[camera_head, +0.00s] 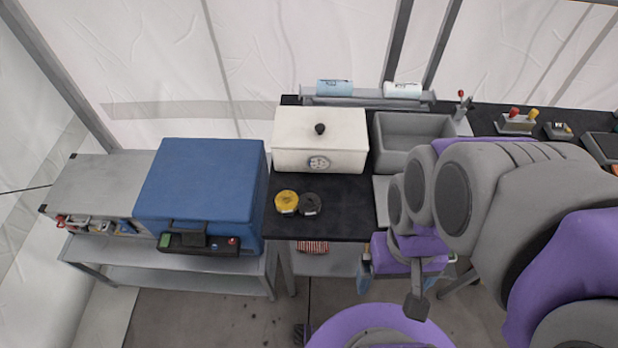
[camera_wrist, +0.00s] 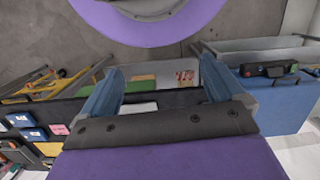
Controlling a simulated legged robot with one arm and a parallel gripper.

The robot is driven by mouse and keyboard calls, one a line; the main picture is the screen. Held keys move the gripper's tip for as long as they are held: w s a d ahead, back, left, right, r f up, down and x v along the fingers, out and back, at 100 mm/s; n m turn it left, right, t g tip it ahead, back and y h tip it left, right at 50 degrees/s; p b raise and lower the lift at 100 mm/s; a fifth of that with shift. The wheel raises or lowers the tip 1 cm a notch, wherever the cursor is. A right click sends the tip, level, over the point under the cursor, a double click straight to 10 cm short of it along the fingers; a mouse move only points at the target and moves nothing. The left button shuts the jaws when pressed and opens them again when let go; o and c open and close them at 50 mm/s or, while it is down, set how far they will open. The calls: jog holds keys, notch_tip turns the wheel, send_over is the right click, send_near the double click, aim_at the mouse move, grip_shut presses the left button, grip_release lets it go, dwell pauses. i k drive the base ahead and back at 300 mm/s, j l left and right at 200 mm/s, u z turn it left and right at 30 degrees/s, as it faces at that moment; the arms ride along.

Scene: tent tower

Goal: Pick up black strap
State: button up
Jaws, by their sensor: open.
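The black strap (camera_head: 310,204) looks like a small round roll lying on the black tabletop (camera_head: 345,220). A yellow roll (camera_head: 286,201) lies against or very close to its left side. My gripper (camera_wrist: 160,68) shows in the wrist view with two blue fingers spread apart and nothing between them. In the head view my arm hangs at the right, and the gripper is low in front of the table, to the right of and apart from the strap. I cannot make out the strap in the wrist view.
A white lidded box (camera_head: 300,135) stands right behind the rolls. A large blue case (camera_head: 203,185) stands left of them, and a grey bin (camera_head: 412,130) is behind right. The tabletop in front and right of the strap is clear. Striped cloth (camera_head: 312,247) lies below.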

aim_at(309, 203)
jog(key=k+u, duration=0.1)
jog(key=u, duration=0.3)
jog(key=k+u, duration=0.1)
jog(key=u, duration=0.25)
jog(key=k+u, duration=0.1)
jog(key=u, duration=0.7)
jog(key=k+j, duration=0.05)
